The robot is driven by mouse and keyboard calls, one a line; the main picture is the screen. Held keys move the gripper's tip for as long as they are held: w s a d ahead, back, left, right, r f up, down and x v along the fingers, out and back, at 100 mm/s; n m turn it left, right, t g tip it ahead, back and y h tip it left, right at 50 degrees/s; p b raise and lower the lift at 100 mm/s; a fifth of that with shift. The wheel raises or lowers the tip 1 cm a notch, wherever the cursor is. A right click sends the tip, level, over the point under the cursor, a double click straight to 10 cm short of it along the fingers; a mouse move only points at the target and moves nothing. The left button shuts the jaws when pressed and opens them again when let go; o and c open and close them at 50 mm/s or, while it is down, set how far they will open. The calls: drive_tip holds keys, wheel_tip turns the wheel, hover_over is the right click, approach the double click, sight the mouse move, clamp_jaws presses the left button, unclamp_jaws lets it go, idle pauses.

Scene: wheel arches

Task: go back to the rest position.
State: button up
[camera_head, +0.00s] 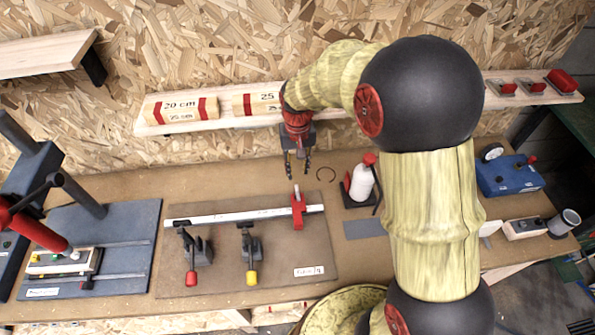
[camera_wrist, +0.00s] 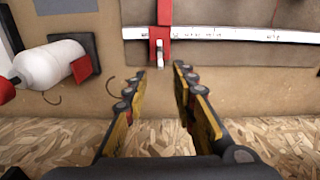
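My gripper (camera_head: 298,168) hangs from my yellow arm above the back part of the workbench, pointing down. In the wrist view its two fingers (camera_wrist: 160,82) stand apart with nothing between them. Below and in front of the fingertips is the red stop (camera_head: 298,210) on the white ruler bar (camera_head: 240,215); the stop also shows in the wrist view (camera_wrist: 164,18). The gripper appears apart from it. My arm hides part of the bench and shelf on the right.
A board with two clamps (camera_head: 250,275) lies mid-bench. A white bottle (camera_head: 362,183) stands right of the gripper. Behind, a shelf (camera_head: 215,122) holds wooden blocks (camera_head: 180,110). A blue-grey machine (camera_head: 85,255) is left; a blue box (camera_head: 510,175) is right.

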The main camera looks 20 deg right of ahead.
idle(0.5)
drive_tip(key=s+r+n+t+b, duration=0.1)
drive_tip(key=s+r+b, duration=0.3)
drive_tip(key=s, duration=0.7)
drive_tip(key=s+r+t+b, duration=0.4)
drive_tip(key=s+r, duration=0.3)
drive_tip(key=s, duration=0.5)
drive_tip(key=shift+s+d+r+n+t+b, duration=0.3)
drive_tip(key=shift+r+n+b, duration=0.1)
drive_tip(key=shift+b, duration=0.1)
